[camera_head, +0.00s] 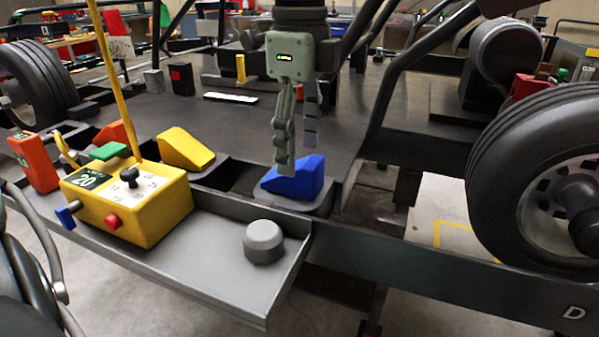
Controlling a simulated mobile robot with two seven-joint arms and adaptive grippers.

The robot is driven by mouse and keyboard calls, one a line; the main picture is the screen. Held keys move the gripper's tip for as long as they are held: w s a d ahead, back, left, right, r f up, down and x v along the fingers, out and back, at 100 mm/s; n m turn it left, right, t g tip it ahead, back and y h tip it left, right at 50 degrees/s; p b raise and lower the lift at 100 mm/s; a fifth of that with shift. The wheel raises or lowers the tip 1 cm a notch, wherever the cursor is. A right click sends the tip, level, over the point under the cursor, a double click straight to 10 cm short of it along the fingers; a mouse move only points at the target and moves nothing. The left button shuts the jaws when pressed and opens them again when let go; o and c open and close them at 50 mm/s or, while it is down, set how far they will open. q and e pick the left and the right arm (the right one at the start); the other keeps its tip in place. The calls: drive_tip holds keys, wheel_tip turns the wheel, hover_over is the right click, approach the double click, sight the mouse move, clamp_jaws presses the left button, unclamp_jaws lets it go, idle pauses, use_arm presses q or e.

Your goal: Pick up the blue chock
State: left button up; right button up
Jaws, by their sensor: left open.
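The blue chock (297,180) is a wedge sitting in a dark holder at the right end of a row of chocks. It is low at the left and tall at the right. My left gripper (298,157) hangs from above with its fingers pointing down, open, with nothing between them. Its near fingertip overlaps the chock's top left edge in the picture; I cannot tell if they touch. My right gripper is not in view.
A yellow chock (186,149) and an orange chock (115,134) sit left of the blue one. In front, a grey tray (215,287) bears a yellow control box (145,215) and a grey knob (263,241). Black frame tubes (397,85) and a wheel (540,175) stand right.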

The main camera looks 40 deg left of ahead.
sight(298, 164)
use_arm(q)
drive_tip(key=f, duration=0.4)
drive_tip(key=shift+w+a, duration=0.15)
drive_tip(key=shift+a, duration=0.15)
drive_tip(key=shift+c, duration=0.6)
drive_tip(key=c, duration=1.2)
